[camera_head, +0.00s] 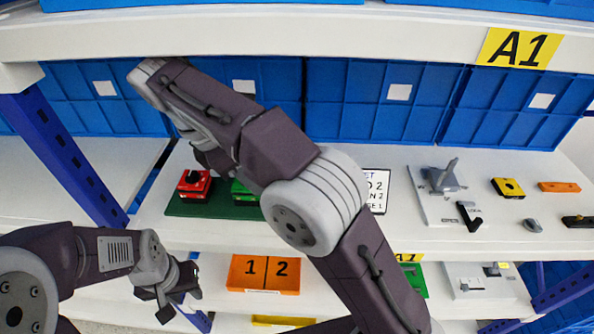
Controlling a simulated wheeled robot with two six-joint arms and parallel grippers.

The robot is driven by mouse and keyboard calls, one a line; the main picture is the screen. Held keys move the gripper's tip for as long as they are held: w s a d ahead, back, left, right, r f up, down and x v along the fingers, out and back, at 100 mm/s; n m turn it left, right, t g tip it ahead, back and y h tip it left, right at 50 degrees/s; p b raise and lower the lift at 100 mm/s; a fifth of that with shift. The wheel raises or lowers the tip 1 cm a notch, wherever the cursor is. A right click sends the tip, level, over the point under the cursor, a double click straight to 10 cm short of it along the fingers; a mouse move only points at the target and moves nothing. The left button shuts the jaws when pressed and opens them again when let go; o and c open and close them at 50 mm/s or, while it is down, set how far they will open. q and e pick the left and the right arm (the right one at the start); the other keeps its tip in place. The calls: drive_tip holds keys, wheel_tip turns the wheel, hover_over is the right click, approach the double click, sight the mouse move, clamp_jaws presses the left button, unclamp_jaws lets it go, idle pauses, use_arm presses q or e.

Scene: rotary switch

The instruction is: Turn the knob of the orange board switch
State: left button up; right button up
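An orange board marked 1 and 2 (264,274) is on the lower shelf level, below the middle of the view. I cannot make out a knob on it. A small orange bar-shaped part (559,187) lies at the right of the upper shelf; its details are too small to tell. My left gripper (179,302) is at the lower left, left of the orange board and apart from it. Its fingers are spread and nothing shows between them. My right arm crosses the middle of the view; its gripper cannot be made out.
The upper shelf (400,235) holds a red button box (194,184), a green box (243,193), a grey lever switch (441,180) and a yellow box (508,188). A blue upright post (75,165) stands at the left. Blue bins (375,105) line the back.

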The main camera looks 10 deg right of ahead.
drive_tip(key=d, duration=0.3)
drive_tip(key=w+d+b, duration=0.1)
drive_tip(key=d, duration=0.2)
drive_tip(key=d+b, duration=0.1)
drive_tip(key=d, duration=0.2)
drive_tip(key=shift+w+f, duration=0.15)
drive_tip(key=shift+w, duration=0.25)
drive_tip(key=shift+b+x, duration=1.05)
drive_tip(key=shift+x, duration=0.45)
drive_tip(key=shift+d, duration=0.15)
